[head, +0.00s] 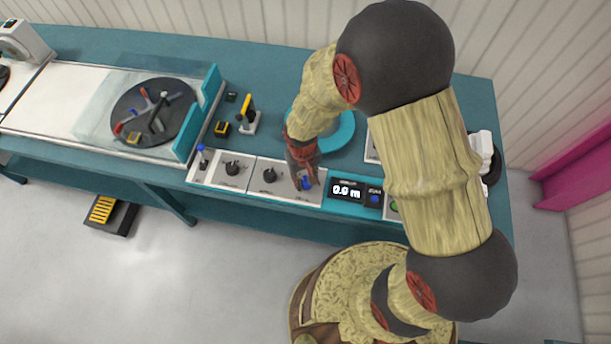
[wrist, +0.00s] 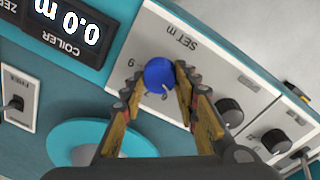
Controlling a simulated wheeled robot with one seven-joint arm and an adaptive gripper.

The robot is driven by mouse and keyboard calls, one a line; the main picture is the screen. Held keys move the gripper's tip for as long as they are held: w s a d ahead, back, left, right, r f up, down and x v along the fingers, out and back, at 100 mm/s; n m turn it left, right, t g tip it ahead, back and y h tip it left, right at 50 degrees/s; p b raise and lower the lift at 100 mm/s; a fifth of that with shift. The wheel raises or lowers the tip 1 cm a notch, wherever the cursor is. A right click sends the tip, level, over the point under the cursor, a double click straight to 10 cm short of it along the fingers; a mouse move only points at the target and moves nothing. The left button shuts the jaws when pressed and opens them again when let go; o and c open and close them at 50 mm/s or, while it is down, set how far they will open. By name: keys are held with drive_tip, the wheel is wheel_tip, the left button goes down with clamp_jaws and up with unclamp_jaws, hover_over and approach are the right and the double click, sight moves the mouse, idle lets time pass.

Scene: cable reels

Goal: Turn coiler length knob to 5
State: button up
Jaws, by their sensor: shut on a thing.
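The blue length knob (wrist: 158,75) is on a light panel marked "SET m" in the wrist view. In the head view the knob (head: 306,183) shows at the panel's right end, partly behind my gripper (head: 305,180). My gripper (wrist: 160,88) is shut on the knob, one finger on each side of its round body. A white pointer mark shows on the knob's near side, close to a digit that I cannot read surely. The coiler display (head: 346,191) beside the panel reads 0.0 m; it also shows in the wrist view (wrist: 68,22).
Two black knobs sit left of the blue one in the head view, the nearer (head: 270,175) and the farther (head: 233,168). A blue button (head: 375,198) is right of the display. A teal disc (head: 335,132) lies behind my gripper. A black reel plate (head: 153,112) is at left.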

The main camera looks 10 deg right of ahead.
sight(304, 180)
drive_tip(key=shift+n, duration=0.8)
drive_tip(key=shift+p, duration=0.3)
drive_tip(key=o, duration=1.1)
drive_tip(key=shift+o, duration=0.3)
wheel_tip(304, 180, up, 12)
drive_tip(key=shift+a, duration=0.25)
drive_tip(key=shift+s, duration=0.1)
